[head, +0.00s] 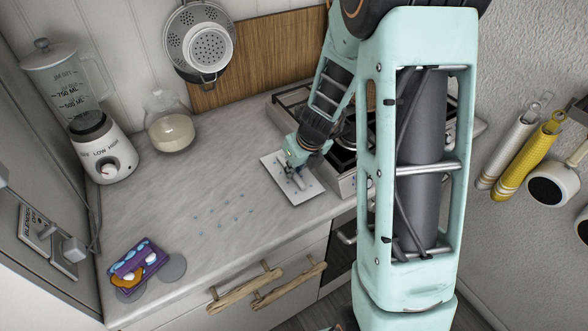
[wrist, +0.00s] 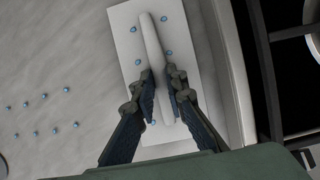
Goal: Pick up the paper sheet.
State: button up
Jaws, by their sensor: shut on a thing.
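The paper sheet (head: 312,191) is white with several small blue dots and lies at the counter's right side beside the stove. It also shows in the wrist view (wrist: 186,55), with a long white raised ridge (wrist: 150,35) along its middle. My gripper (head: 296,176) points down over the sheet. In the wrist view its fingers (wrist: 160,75) stand on both sides of the ridge and are shut on it. The fingers hide part of the sheet. I cannot tell whether the sheet is clear of the counter.
The stove (head: 342,160) adjoins the sheet on the right. A blender (head: 103,150) and a glass jar (head: 171,133) stand at the back left. A purple item (head: 139,260) lies front left. Blue dots (head: 222,222) dot the otherwise clear counter middle. Driftwood handles (head: 245,290) stick out below.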

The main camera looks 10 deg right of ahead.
aim_at(296, 174)
jog(key=p+v, duration=0.2)
jog(key=v, duration=0.1)
jog(key=p+v, duration=0.1)
jog(key=shift+w+r, duration=0.25)
jog(key=shift+r, duration=0.05)
jog(key=s+r+p, duration=0.1)
jog(key=r, duration=0.1)
jog(key=s+d+r+p, duration=0.1)
jog(key=s+r+p, duration=0.1)
jog(key=shift+s+r, duration=0.2)
jog(key=shift+r, duration=0.05)
jog(key=s+d+r, duration=0.3)
jog(key=s, duration=0.6)
jog(key=shift+r, duration=0.2)
jog(key=shift+o, duration=1.3)
grip_shut()
jog(key=shift+a, duration=0.2)
